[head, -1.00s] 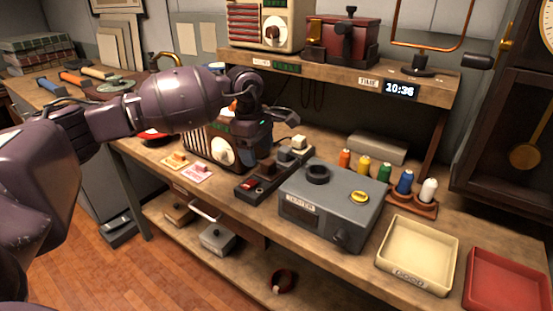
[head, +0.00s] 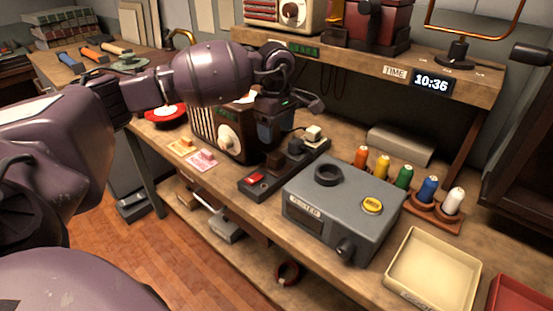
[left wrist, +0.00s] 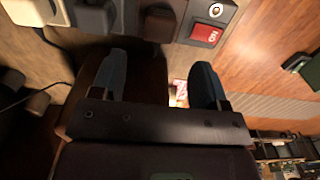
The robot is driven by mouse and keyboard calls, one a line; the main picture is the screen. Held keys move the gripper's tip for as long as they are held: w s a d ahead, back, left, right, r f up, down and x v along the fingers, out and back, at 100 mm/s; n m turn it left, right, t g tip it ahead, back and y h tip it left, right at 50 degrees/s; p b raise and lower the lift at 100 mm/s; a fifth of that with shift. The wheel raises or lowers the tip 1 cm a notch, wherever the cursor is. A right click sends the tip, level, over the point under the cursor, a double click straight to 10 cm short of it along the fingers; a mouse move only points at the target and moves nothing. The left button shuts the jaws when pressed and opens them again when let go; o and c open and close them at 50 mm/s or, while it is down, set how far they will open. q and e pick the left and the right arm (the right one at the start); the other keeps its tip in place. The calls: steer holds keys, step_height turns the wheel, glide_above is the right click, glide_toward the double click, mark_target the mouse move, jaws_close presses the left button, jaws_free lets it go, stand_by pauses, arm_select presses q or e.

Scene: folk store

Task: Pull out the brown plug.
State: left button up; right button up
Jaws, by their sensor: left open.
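The brown plug (head: 274,159) sits in the dark power strip (head: 252,190), between the strip's red switch and a black plug (head: 296,146). In the left wrist view the brown plug (left wrist: 158,23) is at the top, beside the red switch (left wrist: 205,33). My left gripper (head: 294,112) is over the right end of the brown radio, above and behind the strip. Its two fingers, apart and empty, show in the left wrist view (left wrist: 160,80), and the plug lies beyond their tips, not touched. My right gripper is not in view.
A white plug (head: 313,133) is at the strip's far end. The radio (head: 205,125) stands left of the strip, and a grey tester box (head: 330,222) stands to its right. Thread spools (head: 404,176) and a cream tray (head: 435,265) are farther right. A shelf (head: 350,62) overhangs the back.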

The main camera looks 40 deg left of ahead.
mark_target(276, 154)
arm_select(q)
step_height(276, 154, down, 8)
steer(key=b, duration=0.2)
steer(key=shift+f+b, duration=0.2)
steer(key=shift+b, duration=0.15)
steer(key=shift+f, duration=0.2)
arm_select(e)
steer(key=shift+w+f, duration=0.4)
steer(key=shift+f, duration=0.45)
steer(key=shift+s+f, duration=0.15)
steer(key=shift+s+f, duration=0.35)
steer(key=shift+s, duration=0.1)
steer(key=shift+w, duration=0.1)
